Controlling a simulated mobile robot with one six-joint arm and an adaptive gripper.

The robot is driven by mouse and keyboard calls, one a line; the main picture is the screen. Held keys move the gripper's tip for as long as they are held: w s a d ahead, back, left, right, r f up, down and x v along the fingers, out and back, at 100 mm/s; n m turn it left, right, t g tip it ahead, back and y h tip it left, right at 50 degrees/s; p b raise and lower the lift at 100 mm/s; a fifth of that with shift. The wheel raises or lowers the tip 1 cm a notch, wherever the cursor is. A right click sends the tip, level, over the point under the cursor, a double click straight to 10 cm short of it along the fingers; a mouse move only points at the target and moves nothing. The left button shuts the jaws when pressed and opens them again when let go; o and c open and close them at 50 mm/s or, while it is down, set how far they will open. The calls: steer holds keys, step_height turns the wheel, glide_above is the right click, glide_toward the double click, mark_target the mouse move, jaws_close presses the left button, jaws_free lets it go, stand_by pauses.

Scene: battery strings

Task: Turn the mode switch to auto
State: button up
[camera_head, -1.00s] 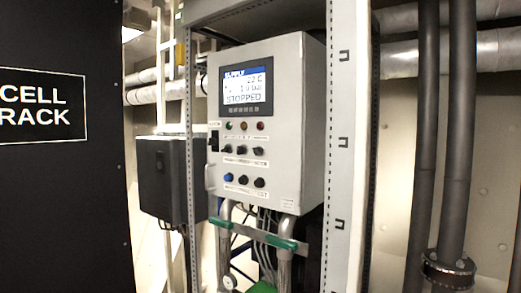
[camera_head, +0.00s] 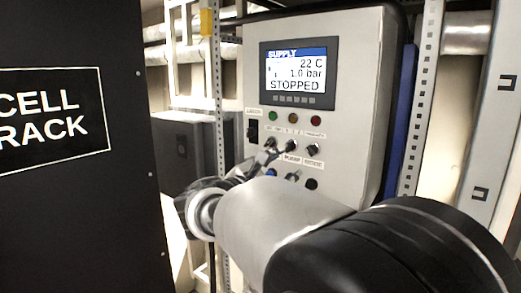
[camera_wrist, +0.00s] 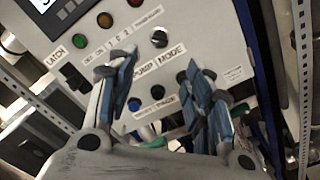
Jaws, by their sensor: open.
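The mode switch (camera_head: 313,150) is a small dark knob above the MODE label on the grey control panel (camera_head: 350,75). It also shows in the wrist view (camera_wrist: 159,38), near the top centre; its exact setting is too small to read. My gripper (camera_wrist: 160,78) is open and empty, its two blue-padded fingers pointing at the panel. In the wrist view the mode switch lies beyond and above the gap between the fingertips. The left finger covers part of the panel near the PUMP label. In the head view my gripper (camera_head: 278,157) is left of and below the mode switch.
The panel screen (camera_head: 294,75) reads STOPPED, 22 C and 1.0 bar. Other knobs (camera_head: 291,145), a lower row of buttons and a latch switch (camera_head: 252,132) sit close by. A rack post (camera_head: 424,90) stands right of the panel, a black cell rack (camera_head: 90,210) left.

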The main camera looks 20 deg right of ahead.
mark_target(309, 152)
steer(key=p+x, duration=0.2)
steer(key=x, duration=1.3)
steer(key=shift+w+a, duration=0.1)
steer(key=shift+c, duration=0.2)
steer(key=c, duration=1)
